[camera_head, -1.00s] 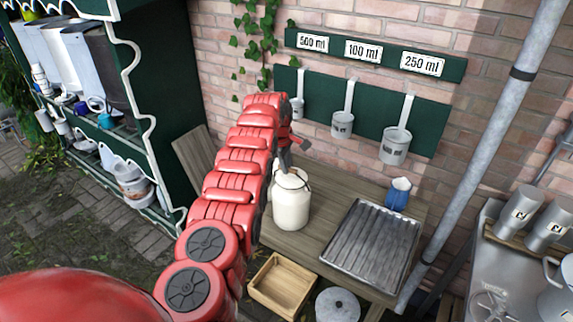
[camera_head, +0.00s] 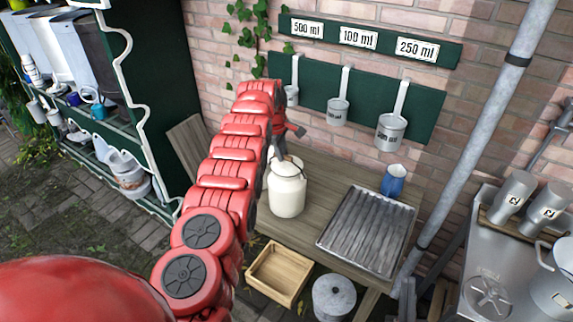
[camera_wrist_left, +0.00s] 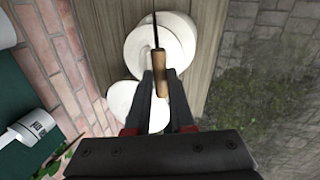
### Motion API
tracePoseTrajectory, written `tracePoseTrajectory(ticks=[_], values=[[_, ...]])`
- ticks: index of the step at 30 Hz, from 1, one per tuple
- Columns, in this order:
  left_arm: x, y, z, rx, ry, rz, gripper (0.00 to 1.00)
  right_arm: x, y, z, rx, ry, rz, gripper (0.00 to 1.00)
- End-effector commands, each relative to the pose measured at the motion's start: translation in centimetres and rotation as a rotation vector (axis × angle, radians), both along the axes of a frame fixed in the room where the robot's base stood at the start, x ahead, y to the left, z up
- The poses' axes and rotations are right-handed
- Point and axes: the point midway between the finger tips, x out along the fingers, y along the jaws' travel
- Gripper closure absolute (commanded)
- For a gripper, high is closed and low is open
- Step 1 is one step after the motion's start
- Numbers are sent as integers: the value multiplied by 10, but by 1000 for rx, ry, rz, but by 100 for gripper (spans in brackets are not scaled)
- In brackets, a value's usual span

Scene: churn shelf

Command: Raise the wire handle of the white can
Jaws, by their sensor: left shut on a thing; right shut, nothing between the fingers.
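The white can (camera_head: 287,193) stands upright on the wooden bench, in the middle of the head view. In the left wrist view its round white top (camera_wrist_left: 180,40) lies beyond my fingers. My left gripper (camera_wrist_left: 160,73) is shut on the wooden grip (camera_wrist_left: 162,84) of the wire handle (camera_wrist_left: 155,30), above the can. In the head view my red arm hides most of that gripper and the handle. My right gripper is in neither view.
A ridged metal tray (camera_head: 368,230) and a blue jug (camera_head: 393,181) are right of the can. Measuring cups, one a large cup (camera_head: 390,132), hang behind. A wooden crate (camera_head: 279,273) and a grey lidded pot (camera_head: 334,297) are in front. A green shelf (camera_head: 150,120) stands left.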

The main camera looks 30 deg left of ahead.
Motion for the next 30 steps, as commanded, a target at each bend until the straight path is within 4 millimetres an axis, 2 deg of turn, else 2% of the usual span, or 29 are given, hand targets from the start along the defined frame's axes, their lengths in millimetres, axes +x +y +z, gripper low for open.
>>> tracePoseTrajectory(ticks=[1,3,6,9,12,15,18,24,30], values=[[-1,-1,-2,-2,4,-2,100,21,39,-8,-100,44,25,100],[-1,-1,-2,-2,4,-2,100,50,94,-29,-270,110,26,100],[-1,-1,-2,-2,4,-2,100,83,165,-61,-522,160,-12,100],[-1,-1,-2,-2,4,-2,100,110,223,-88,-762,165,-99,100],[-1,-1,-2,-2,4,-2,100,135,263,-105,-959,143,-218,100],[-1,-1,-2,-2,4,-2,100,155,289,-111,-1105,114,-341,100],[-1,-1,-2,-2,4,-2,100,170,302,-110,-1197,91,-447,100],[-1,-1,-2,-2,4,-2,100,184,312,-104,-1265,72,-547,100],[-1,-1,-2,-2,4,-2,100,199,324,-101,-1267,76,-555,100]])
